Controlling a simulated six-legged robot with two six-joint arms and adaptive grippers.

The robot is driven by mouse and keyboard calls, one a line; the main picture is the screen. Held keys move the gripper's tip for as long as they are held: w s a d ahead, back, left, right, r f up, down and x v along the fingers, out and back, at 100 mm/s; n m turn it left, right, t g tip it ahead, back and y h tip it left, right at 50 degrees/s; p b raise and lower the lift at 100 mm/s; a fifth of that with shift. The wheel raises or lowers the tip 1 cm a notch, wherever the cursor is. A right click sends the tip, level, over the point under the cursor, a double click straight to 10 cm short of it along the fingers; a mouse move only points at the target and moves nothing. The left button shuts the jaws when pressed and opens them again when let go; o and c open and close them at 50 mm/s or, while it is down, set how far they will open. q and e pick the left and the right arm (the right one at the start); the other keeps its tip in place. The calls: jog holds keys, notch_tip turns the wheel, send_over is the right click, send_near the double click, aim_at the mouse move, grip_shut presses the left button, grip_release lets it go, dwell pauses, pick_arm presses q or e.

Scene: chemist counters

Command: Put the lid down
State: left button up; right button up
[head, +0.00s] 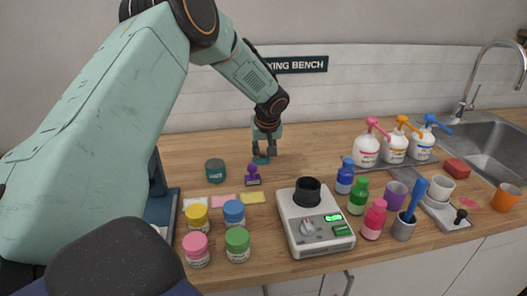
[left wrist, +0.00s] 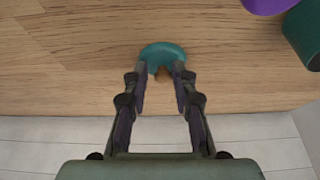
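A teal lid (head: 261,160) is low over the wooden bench at the back middle, close to its surface. Whether it touches the wood cannot be told. My left gripper (head: 264,151) points down at it. In the left wrist view, the lid (left wrist: 162,50) lies at the tips of my left gripper (left wrist: 165,75), whose partly closed fingers sit at its two sides, shut on it. A dark teal jar (head: 215,171) stands to the left of the lid. My right gripper is not in view.
A purple stamp-like object (head: 253,175) stands just in front of the lid. Colourful jars (head: 237,244), a scale (head: 315,232) and bottles (head: 344,176) fill the front and right. Bare wood lies right of the lid. A sink (head: 495,150) is at the far right.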

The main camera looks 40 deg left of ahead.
pick_arm(q)
jog(key=shift+o, duration=1)
jog(key=shift+d+r, duration=0.2)
jog(key=shift+d, duration=0.05)
jog(key=shift+s+a+f, duration=0.15)
jog(key=shift+a, duration=0.35)
jog(key=shift+d+r, duration=0.15)
jog(key=shift+r, duration=0.1)
jog(key=v, duration=1.1)
jog(key=shift+d+r+p, duration=0.3)
jog(key=shift+s+a, duration=0.2)
jog(key=shift+w+d, duration=0.15)
jog(key=shift+w, duration=0.05)
jog(key=shift+s+d+f, duration=0.1)
jog(key=shift+s, duration=0.05)
